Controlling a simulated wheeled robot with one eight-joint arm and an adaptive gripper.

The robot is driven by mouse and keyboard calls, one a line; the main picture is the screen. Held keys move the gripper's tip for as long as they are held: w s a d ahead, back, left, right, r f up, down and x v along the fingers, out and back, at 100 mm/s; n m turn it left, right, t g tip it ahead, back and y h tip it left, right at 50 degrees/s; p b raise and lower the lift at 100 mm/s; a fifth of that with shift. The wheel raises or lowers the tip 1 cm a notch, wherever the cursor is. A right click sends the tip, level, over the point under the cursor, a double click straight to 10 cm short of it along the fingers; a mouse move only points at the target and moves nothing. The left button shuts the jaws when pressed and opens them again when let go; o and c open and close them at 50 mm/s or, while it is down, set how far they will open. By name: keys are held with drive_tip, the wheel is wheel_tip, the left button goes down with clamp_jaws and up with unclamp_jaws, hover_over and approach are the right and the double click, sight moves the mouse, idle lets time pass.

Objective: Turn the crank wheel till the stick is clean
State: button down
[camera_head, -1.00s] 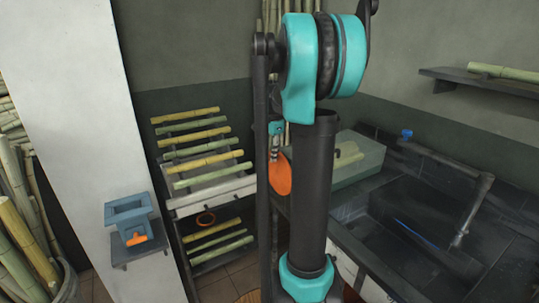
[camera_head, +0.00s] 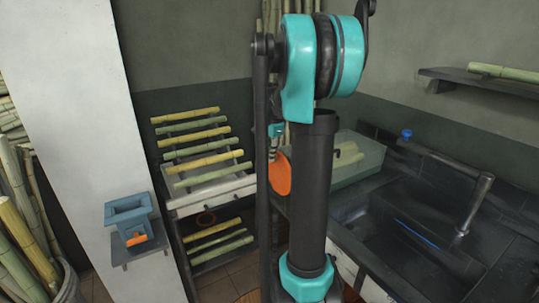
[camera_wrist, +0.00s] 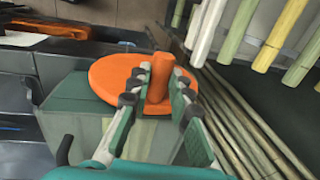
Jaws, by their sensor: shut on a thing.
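The orange crank wheel (camera_wrist: 125,86) stands on the side of a greenish press box (camera_wrist: 85,110) in the wrist view. Its upright orange handle (camera_wrist: 160,76) sits between the two fingers of my gripper (camera_wrist: 158,88), which is shut on it. The wheel also shows in the head view (camera_head: 281,174), partly behind my arm. The translucent box (camera_head: 362,165) stands on the counter there, with a pale yellow-green cane piece (camera_head: 347,152) showing at it. My arm hides part of the box, and how clean the cane is cannot be told.
A rack of cane sticks (camera_head: 198,147) stands left of my arm. A dark sink counter with a faucet (camera_head: 478,200) lies to the right.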

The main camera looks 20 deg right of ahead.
drive_tip(key=shift+s, duration=0.1)
drive_tip(key=s+d+f+t+y, duration=0.1)
drive_tip(key=s+f+t, duration=0.1)
drive_tip(key=s+t, duration=0.3)
drive_tip(key=shift+s, duration=0.3)
idle(0.4)
drive_tip(key=shift+d, duration=0.1)
idle(0.3)
drive_tip(key=c, duration=1.4)
unclamp_jaws()
drive_tip(key=shift+r, duration=0.1)
